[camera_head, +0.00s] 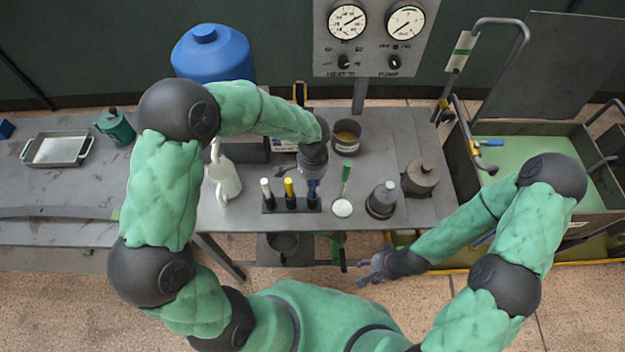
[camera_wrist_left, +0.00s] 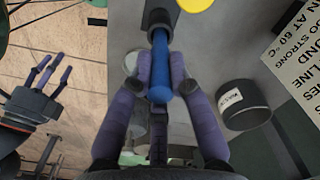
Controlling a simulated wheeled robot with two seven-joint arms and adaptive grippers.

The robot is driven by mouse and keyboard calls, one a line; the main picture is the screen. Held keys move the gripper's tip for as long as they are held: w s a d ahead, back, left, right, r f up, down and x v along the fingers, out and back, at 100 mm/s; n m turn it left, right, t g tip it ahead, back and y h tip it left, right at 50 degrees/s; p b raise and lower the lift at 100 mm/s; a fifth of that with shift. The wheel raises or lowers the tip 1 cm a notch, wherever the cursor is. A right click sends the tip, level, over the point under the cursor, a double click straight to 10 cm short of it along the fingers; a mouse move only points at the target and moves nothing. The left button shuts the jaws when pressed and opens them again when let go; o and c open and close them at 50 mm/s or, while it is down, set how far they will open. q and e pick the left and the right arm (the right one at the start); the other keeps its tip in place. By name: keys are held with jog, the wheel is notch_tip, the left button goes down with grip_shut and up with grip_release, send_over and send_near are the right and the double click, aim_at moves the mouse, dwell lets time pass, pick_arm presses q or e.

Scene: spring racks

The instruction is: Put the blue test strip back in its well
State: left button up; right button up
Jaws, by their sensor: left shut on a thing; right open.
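My left gripper (camera_head: 313,182) is shut on the blue test strip (camera_head: 313,190) above the right end of the dark rack (camera_head: 301,204). In the left wrist view, the blue strip (camera_wrist_left: 160,72) lies between the two purple fingers of the left gripper (camera_wrist_left: 160,78). Its far end meets a black socket (camera_wrist_left: 160,18); I cannot tell how deep it sits. A white strip (camera_head: 266,189) and a yellow strip (camera_head: 289,190) stand upright in the rack to the left. My right gripper (camera_head: 372,268) is open and empty in front of the table; it also shows in the left wrist view (camera_wrist_left: 40,82).
A white jug (camera_head: 226,180) stands left of the rack. A green-handled white spoon-like tool (camera_head: 342,207), a dark weight-like object (camera_head: 382,199) and a lidded pot (camera_head: 421,178) are to the right. An open pot (camera_head: 347,137) stands behind.

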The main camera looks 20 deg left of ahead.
pick_arm(q)
jog(key=shift+f+b, duration=0.35)
jog(key=shift+f, duration=0.2)
jog(key=o, duration=0.9)
jog(key=shift+r, duration=0.15)
notch_tip(320, 180, up, 12)
jog(key=shift+f, duration=0.1)
